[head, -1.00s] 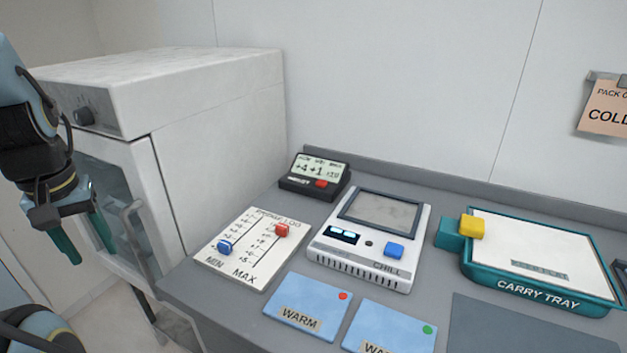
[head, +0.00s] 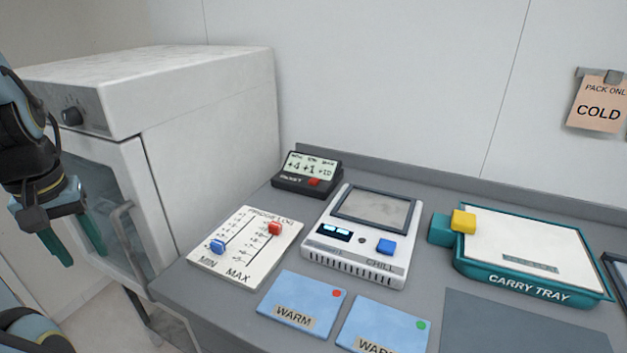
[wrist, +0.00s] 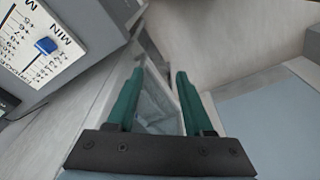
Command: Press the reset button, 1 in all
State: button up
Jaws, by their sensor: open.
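A black display unit (head: 307,172) stands at the back of the counter against the wall in the head view. Its screen shows digits that look like +4, +1 and +10. A red button (head: 314,182) sits on its front face, beside a small label that seems to read RESET. My gripper (head: 76,240) is at the far left, in front of the white cabinet and well apart from the unit. In the wrist view its two green fingers (wrist: 160,73) are apart with nothing between them.
A slider board (head: 245,245), a white CHILL device (head: 362,235) with a blue button, blue WARM packs (head: 302,300) and a teal carry tray (head: 530,290) lie on the counter. The white cabinet (head: 190,110) stands left. The board also shows in the wrist view (wrist: 75,22).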

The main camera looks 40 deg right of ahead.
grip_shut()
dwell(1.5)
